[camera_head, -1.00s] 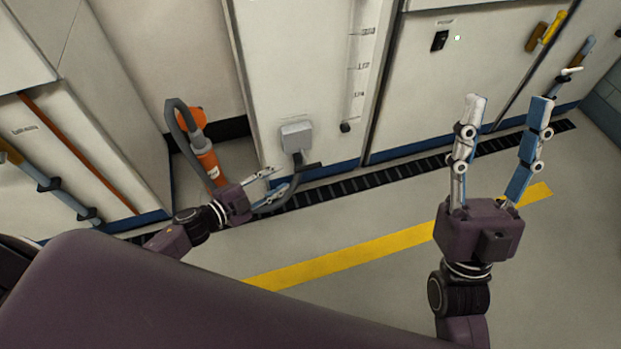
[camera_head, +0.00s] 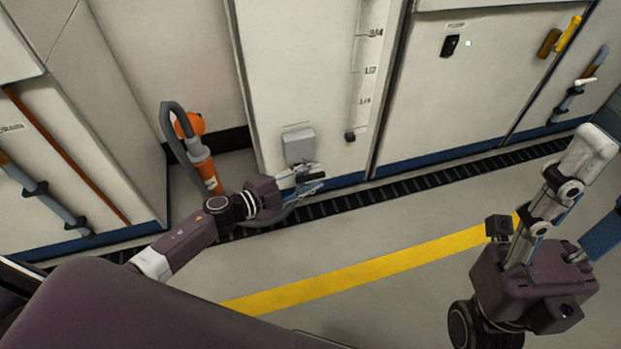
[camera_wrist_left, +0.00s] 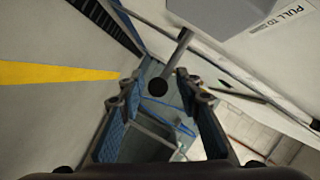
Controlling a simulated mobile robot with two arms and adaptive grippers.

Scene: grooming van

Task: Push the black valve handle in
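The black valve handle (camera_wrist_left: 158,87) is a dark knob on a grey rod coming out of a grey box (camera_head: 299,145) low on the white cabinet wall. My left gripper (camera_head: 320,178) is at the handle, just below the box. In the left wrist view its fingers (camera_wrist_left: 163,95) stand apart, and the knob shows between them; I cannot tell whether they touch it. In the head view the fingers partly hide the handle. My right gripper (camera_head: 606,180) is open and empty at the right edge.
An orange and grey cylinder (camera_head: 206,168) with a dark hose stands left of the box. A level gauge (camera_head: 367,65) is on the wall to the right. A dark floor grate (camera_head: 420,182) and yellow stripe (camera_head: 370,266) run along the wall. Open floor lies in front.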

